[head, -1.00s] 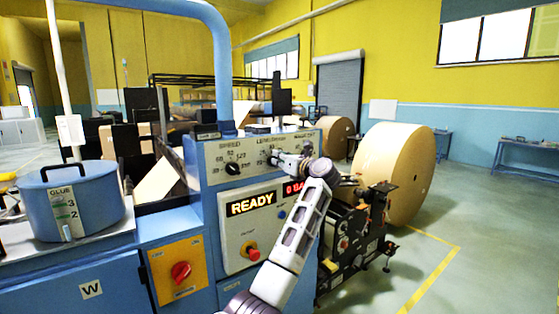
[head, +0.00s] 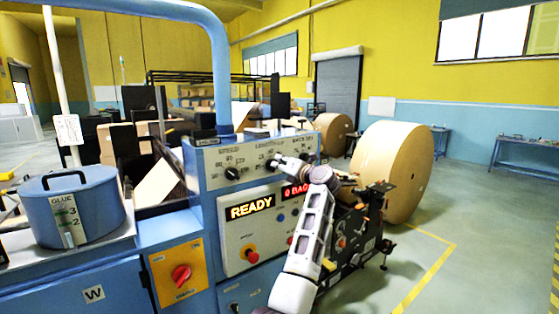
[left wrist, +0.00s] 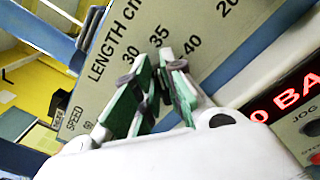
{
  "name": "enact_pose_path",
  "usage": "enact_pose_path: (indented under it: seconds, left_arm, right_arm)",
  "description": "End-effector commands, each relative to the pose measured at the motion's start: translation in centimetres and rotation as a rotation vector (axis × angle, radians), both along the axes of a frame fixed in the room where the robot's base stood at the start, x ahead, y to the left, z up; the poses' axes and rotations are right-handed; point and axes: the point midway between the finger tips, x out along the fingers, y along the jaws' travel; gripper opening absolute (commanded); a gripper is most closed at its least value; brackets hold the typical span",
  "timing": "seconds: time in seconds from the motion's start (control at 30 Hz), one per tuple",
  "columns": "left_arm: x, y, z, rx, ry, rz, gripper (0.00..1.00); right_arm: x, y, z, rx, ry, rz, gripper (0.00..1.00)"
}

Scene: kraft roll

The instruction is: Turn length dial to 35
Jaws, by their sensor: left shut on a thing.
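The length dial (head: 270,165) is a small dark knob on the pale control panel (head: 212,164), mostly covered by my left gripper (head: 276,162) in the head view. In the left wrist view, the gripper (left wrist: 162,68), with green finger pads and dark tips, is close against the panel under the "LENGTH cm" lettering (left wrist: 114,46). The fingers are shut on the dial, which they largely hide. The printed 35 (left wrist: 154,39) lies just beyond the fingertips, between 30 and 40. The dial's pointer cannot be made out. My right gripper is in neither view.
The speed dial (head: 232,173) sits left of the length dial. Below are the READY display (head: 251,206), a red bag-count display (head: 296,190) and push buttons. A blue glue pot (head: 75,210) stands at left, a large kraft roll (head: 391,172) behind at right. The right floor is open.

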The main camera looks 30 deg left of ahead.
Motion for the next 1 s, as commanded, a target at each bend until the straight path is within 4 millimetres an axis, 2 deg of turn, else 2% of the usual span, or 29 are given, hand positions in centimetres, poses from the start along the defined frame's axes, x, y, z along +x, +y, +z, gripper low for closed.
enact_pose_path:
  seconds: [0.3,0.8,0.83,0.97,1.0]
  left_arm:
    - [0.22,-0.14,-0.03,0.050,0.120,-0.002,0.00]
    - [0.27,-0.17,-0.12,0.059,0.137,-0.003,0.00]
    - [0.27,-0.17,-0.12,0.059,0.137,-0.003,0.15]
    - [0.25,-0.15,-0.13,0.058,0.137,-0.002,0.32]
    - [0.25,-0.14,-0.14,0.058,0.137,-0.002,0.33]
  right_arm:
    - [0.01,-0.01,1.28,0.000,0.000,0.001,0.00]
    - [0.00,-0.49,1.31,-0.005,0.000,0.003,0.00]
    - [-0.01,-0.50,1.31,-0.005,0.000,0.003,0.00]
    - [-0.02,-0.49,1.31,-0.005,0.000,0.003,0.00]
    - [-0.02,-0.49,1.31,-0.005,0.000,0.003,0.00]
